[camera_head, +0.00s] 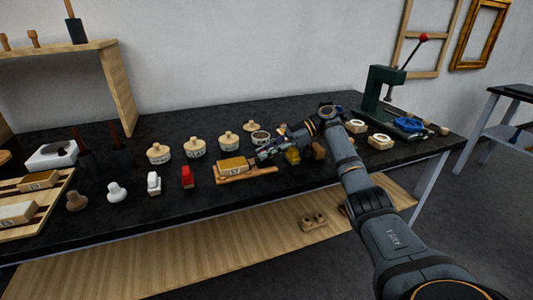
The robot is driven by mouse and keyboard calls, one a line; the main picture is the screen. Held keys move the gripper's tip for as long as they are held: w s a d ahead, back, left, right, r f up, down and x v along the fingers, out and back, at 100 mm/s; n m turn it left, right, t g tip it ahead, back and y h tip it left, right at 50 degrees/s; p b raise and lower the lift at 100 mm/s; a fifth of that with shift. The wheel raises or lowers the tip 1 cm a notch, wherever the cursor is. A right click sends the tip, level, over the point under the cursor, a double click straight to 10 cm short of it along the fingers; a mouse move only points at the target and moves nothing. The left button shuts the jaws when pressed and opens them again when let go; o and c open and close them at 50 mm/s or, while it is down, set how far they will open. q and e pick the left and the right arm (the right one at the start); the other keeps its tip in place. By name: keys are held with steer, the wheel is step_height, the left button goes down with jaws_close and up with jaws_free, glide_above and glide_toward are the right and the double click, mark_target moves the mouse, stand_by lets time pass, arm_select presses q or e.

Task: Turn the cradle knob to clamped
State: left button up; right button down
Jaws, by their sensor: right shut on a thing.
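The cradle (262,171) is a low wooden base near the middle of the bench, with a gilt-topped block (232,164) lying on it. The block's front carries a dark marking too small to read surely. My right gripper (263,153) reaches in from the right, low over the cradle's right end, just right of the block. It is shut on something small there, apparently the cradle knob. The fingers hide the knob, so its setting cannot be read. My left gripper is not in view.
Several lidded pots (195,148) stand behind the cradle. A red object (187,177) and a white one (154,184) stand to its left. A yellow block (293,156) sits close right, under my arm. A green press (376,93) stands at back right.

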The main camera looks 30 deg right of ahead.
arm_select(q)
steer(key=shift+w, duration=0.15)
arm_select(e)
steer(key=shift+f+g, duration=0.1)
steer(key=shift+g, duration=0.3)
steer(key=shift+n, duration=0.3)
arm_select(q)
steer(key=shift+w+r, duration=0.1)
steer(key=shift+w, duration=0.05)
arm_select(e)
steer(key=c, duration=1.4)
jaws_free()
steer(key=shift+o, duration=0.2)
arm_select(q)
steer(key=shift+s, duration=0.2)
